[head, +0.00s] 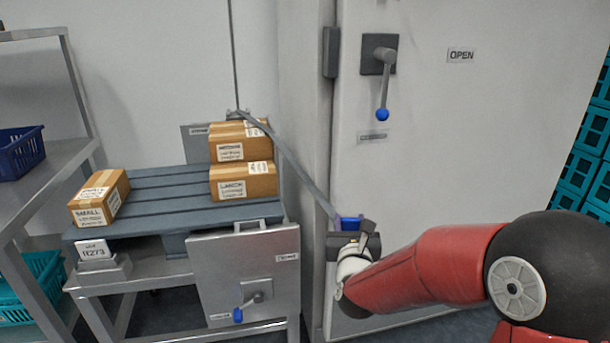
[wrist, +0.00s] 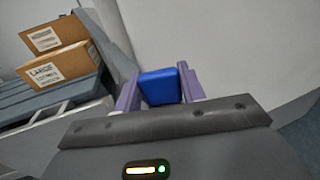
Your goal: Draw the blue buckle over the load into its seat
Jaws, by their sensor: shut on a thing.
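The blue buckle (head: 349,223) is between the fingers of my gripper (head: 346,232), in front of the large white door and right of the pallet. In the wrist view the buckle (wrist: 161,87) sits between both purple fingers of my gripper (wrist: 158,90), which is shut on it. A grey strap (head: 296,176) runs from the buckle up and left to a fitting (head: 237,115) above the stacked boxes. The load has an upper box (head: 231,152) on a lower box (head: 243,188) at the right of the blue-grey pallet (head: 165,198). I cannot make out the buckle's seat.
A small box (head: 98,213) lies at the pallet's left. A grey panel with a blue-tipped handle (head: 246,300) hangs at the stand's front. The door's handle (head: 384,85) is above my gripper. A shelf (head: 52,165) with crates stands left, and teal crates (head: 585,165) are far right.

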